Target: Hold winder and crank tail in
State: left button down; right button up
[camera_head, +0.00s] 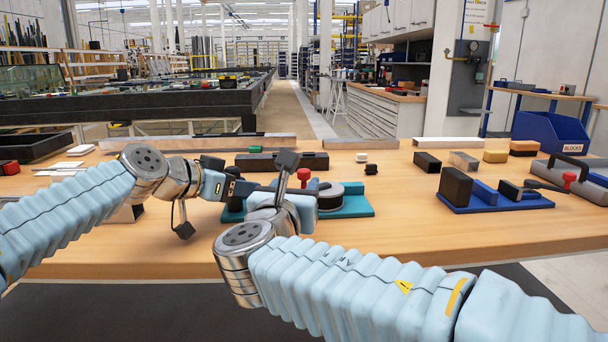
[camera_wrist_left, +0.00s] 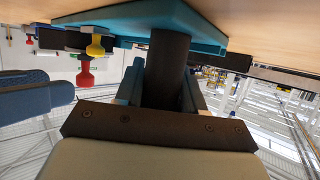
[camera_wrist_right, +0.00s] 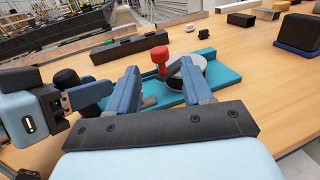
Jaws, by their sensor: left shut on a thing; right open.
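The winder has a teal base (camera_head: 355,203) with a grey drum (camera_head: 347,188) and a red crank knob (camera_head: 303,173); it stands on the bench. My left gripper (camera_wrist_left: 165,88) is shut on the winder's black post (camera_wrist_left: 168,60), which rises between its fingers. In the right wrist view the post's dark top (camera_wrist_right: 67,78) shows beside my left gripper. My right gripper (camera_wrist_right: 157,78) is open, with the red knob (camera_wrist_right: 158,55) just beyond and between its fingertips; I see no contact. I cannot make out the tail.
A long dark block (camera_head: 282,162) lies behind the winder. To the right are a blue fixture (camera_head: 490,198) with black blocks, several small blocks and a grey tool case (camera_head: 570,180). White sheets (camera_head: 62,168) lie at the left. The bench front right is clear.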

aim_at(300, 171)
jog(key=x, duration=0.6)
jog(key=shift+w, duration=0.35)
grip_shut()
jog(key=m+h, duration=0.1)
jog(key=w+m+g+h, duration=0.1)
jog(key=shift+a+h, duration=0.15)
jog(key=shift+h, duration=0.25)
jog(key=m+g+h, duration=0.1)
jog(key=h, duration=0.1)
jog(key=w+m+g+h, duration=0.1)
jog(key=shift+a+m+g+h, duration=0.1)
jog(key=shift+m+g+h, duration=0.2)
jog(key=shift+m+h, duration=0.1)
grip_release()
